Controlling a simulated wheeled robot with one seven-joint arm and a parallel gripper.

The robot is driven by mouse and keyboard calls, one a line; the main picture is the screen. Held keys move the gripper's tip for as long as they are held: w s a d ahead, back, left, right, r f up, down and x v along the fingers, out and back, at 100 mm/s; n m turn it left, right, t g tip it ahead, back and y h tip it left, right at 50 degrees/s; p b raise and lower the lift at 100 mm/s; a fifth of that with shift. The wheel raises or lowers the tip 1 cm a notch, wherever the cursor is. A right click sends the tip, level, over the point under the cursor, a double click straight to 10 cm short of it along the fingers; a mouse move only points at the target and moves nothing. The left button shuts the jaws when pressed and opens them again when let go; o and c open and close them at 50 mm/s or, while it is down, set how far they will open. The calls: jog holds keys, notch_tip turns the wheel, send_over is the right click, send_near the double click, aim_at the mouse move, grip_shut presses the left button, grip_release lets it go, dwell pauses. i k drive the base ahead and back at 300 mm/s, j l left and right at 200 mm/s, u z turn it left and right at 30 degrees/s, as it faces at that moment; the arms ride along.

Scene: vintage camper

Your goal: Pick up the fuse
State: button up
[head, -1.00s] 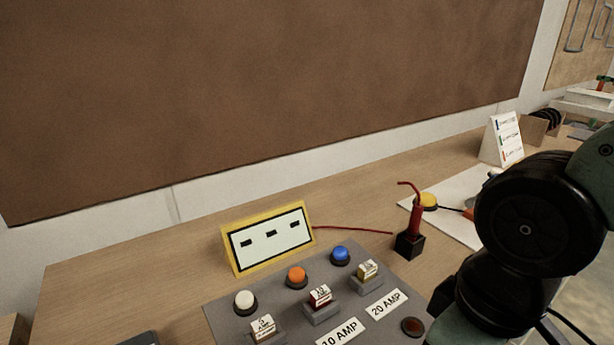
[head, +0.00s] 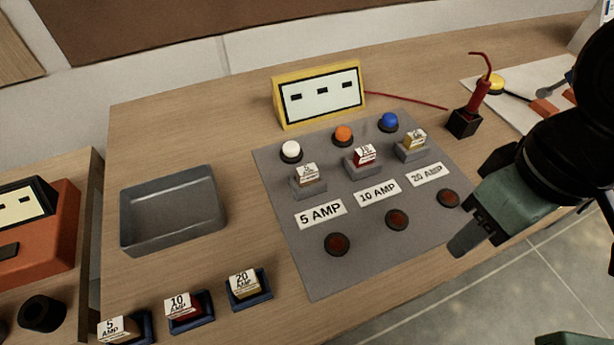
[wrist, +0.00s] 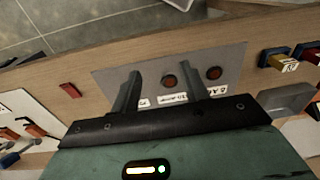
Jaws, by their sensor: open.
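Several fuses are in the head view. On the grey panel (head: 290,235), a beige fuse (head: 307,175), a red fuse (head: 364,155) and a yellow fuse (head: 414,140) sit in grey holders. In front of the panel's left, a 5 AMP fuse (head: 117,330), a red 10 AMP fuse (head: 180,307) and a yellow 20 AMP fuse (head: 243,284) sit in blue holders. My gripper (head: 467,238) is at the panel's right front edge, away from these fuses. Its two fingers (wrist: 147,88) are apart and empty in the wrist view.
A grey tray (head: 172,210) lies left of the panel. A yellow-framed meter (head: 318,95) stands behind it, with a red probe (head: 478,97) in a black stand to the right. An orange device (head: 40,235) is at far left. Bare wood surrounds the tray.

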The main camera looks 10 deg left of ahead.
aim_at(307, 175)
jog(key=k+j+u, duration=0.5)
jog(key=j+u, duration=0.25)
jog(key=j, duration=0.3)
jog(key=i+j+u, duration=0.1)
jog(key=j+u, duration=0.2)
jog(key=j, duration=0.2)
